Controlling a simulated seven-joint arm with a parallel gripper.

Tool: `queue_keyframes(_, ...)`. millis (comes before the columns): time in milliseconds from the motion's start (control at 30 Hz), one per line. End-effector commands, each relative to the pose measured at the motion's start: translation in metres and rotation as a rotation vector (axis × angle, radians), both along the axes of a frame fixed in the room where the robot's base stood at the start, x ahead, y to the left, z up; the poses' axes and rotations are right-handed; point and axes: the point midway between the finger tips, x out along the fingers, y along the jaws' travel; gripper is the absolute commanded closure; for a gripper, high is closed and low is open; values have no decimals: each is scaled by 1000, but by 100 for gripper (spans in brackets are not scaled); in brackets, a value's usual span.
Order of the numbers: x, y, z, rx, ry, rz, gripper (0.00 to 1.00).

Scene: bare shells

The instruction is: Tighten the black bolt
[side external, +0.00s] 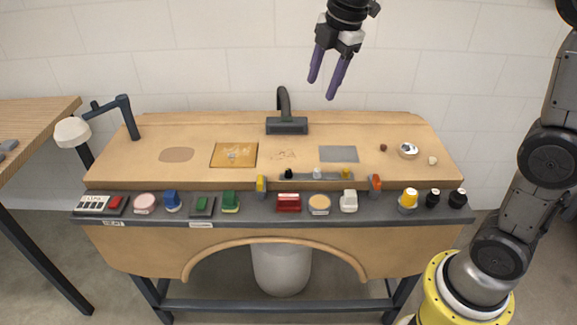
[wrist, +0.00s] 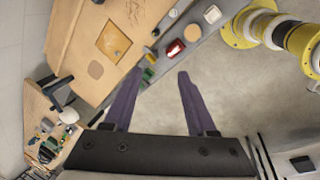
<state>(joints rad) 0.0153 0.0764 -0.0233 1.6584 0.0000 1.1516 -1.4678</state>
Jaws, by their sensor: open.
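A small black bolt (side external: 289,173) stands at the left end of a dark grey bar (side external: 303,178) on the workbench. A white bolt (side external: 317,173) and a yellow bolt (side external: 346,174) stand on the same bar to its right. My gripper (side external: 321,88) is open and empty, high above the back of the bench, with its purple fingers apart. The fingers also show in the wrist view (wrist: 159,73), with the floor and bench edge beyond them.
The bench's front strip (side external: 260,218) carries several buttons, switches and knobs, including two black knobs (side external: 433,198) at the right. A dark stand (side external: 286,126) rises at the back, and a lamp (side external: 72,132) is at the left. Much of the tan bench top is clear.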

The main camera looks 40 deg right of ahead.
Motion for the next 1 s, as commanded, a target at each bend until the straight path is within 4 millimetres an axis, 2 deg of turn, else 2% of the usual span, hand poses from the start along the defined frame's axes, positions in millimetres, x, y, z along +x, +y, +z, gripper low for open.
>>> queue_keyframes(33, 20, -1, -13, -10, 31, 37, 43)
queue_keyframes(200, 73, -4, -61, -26, 122, 122, 43)
queue_keyframes(367, 101, -7, -111, -20, 199, 122, 43)
queue_keyframes(500, 106, -8, -144, -14, 258, 120, 43)
queue_keyframes(767, 105, -9, -171, -11, 282, 117, 43)
queue_keyframes(1000, 104, -9, -216, -11, 284, 117, 43)
